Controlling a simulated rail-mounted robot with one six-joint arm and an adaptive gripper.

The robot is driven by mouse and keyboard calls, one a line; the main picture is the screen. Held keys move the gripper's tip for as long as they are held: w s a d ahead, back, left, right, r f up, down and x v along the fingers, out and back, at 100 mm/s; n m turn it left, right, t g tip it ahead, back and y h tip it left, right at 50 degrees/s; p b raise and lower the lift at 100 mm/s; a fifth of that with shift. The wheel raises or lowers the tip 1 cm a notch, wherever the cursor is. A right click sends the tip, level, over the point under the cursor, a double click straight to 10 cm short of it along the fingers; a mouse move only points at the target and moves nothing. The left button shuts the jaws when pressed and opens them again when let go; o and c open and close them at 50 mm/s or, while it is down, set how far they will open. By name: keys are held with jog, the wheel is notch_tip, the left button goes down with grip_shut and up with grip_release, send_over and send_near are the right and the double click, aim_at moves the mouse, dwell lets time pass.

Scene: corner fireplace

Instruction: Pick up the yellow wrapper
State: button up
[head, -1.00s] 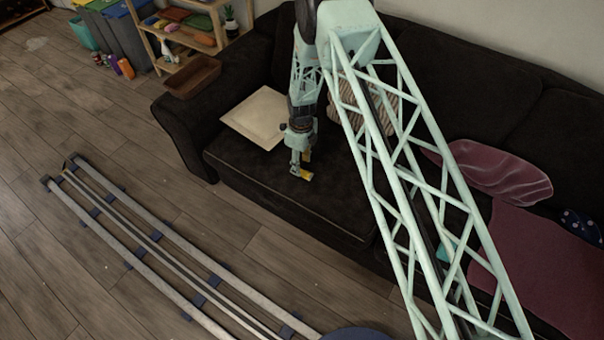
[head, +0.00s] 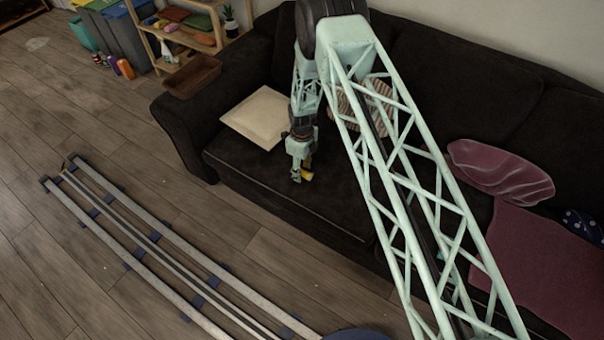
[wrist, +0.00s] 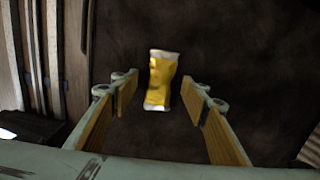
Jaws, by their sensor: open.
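The yellow wrapper (wrist: 161,80) has pale ends and lies on the dark seat of the sofa (head: 260,188). In the wrist view it shows between and a little beyond the two fingertips of my gripper (wrist: 160,97), apart from both. My gripper is open with nothing held. In the head view my gripper (head: 301,174) hangs low over the sofa seat, pointing down. A small yellow patch shows beside its fingers there; I cannot tell whether it is the wrapper or a finger pad.
A cream cushion (head: 258,117) lies just left of my gripper. A striped cushion (head: 380,97) is behind my arm. A burgundy cushion (head: 500,172) and blanket (head: 545,250) lie to the right. A brown tray (head: 192,76) sits on the sofa arm.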

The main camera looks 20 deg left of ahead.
jog(key=shift+c, duration=0.2)
jog(key=c, duration=0.7)
jog(key=shift+c, duration=0.2)
jog(key=shift+r, duration=0.2)
jog(key=shift+r+p, duration=0.3)
jog(key=shift+r, duration=0.85)
jog(key=s+d, duration=0.3)
jog(key=s, duration=0.1)
jog(key=s+d+r+p, duration=0.1)
jog(key=s+d, duration=0.2)
jog(key=s, duration=0.1)
jog(key=s+d+r+p, duration=0.1)
jog(key=s+d, duration=0.2)
jog(key=s, duration=0.2)
jog(key=shift+s+r, duration=0.1)
jog(key=shift+r, duration=0.1)
